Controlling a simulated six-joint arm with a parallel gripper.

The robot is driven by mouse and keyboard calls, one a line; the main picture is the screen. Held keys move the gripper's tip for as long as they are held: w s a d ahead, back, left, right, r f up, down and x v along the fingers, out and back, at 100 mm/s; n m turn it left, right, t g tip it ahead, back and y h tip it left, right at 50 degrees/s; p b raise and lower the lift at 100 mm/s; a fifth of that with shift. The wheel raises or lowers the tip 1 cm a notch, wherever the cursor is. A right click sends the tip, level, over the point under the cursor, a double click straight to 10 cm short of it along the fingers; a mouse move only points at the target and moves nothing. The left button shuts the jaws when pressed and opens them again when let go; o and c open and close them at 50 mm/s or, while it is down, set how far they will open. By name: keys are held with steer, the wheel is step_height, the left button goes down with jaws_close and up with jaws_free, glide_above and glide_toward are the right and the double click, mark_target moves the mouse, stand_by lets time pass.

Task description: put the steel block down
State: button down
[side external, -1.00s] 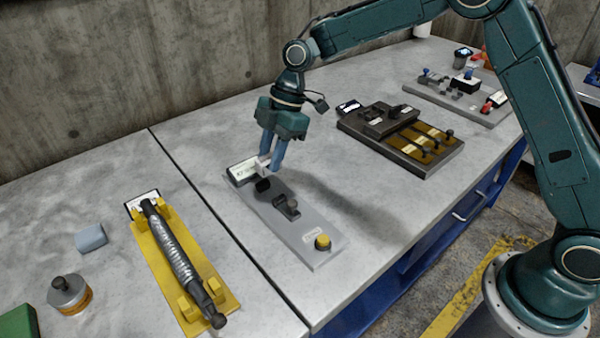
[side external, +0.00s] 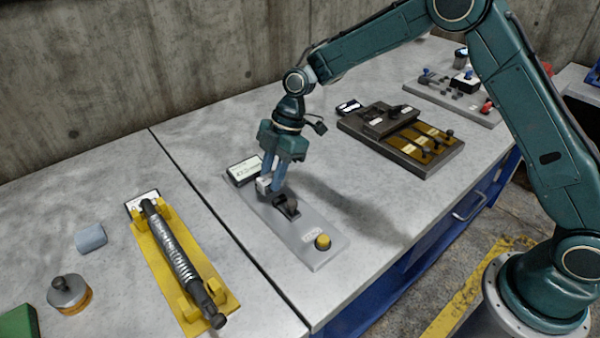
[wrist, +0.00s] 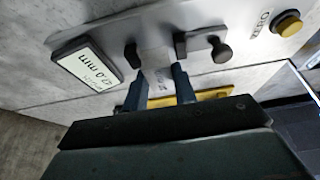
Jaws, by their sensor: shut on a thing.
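The steel block (side external: 263,185) is small and pale, and in the side view it sits between my fingertips above the grey plate of a gauge (side external: 305,240). It also shows in the wrist view (wrist: 158,80), with a printed face. My gripper (side external: 271,188) points down and is shut on the block. In the wrist view my fingertips (wrist: 160,76) flank it. The block appears between the gauge's dark fixed stop (wrist: 131,56) and its dark knobbed slide (wrist: 205,45). I cannot tell whether it touches the plate or either part.
The gauge has a display (side external: 244,170) and a yellow button (side external: 322,242). A yellow rack with a dark ribbed rod (side external: 172,250) lies to the left, with a blue-grey pad (side external: 91,238) and a knobbed weight (side external: 68,292) beyond. A dark tray (side external: 400,138) stands to the right.

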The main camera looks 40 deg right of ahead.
steer(key=shift+f, duration=0.55)
steer(key=c, duration=1.1)
jaws_free()
steer(key=shift+r, duration=0.15)
steer(key=shift+r, duration=0.55)
steer(key=v, duration=1.1)
steer(key=shift+d+r, duration=0.25)
steer(key=shift+r, duration=0.1)
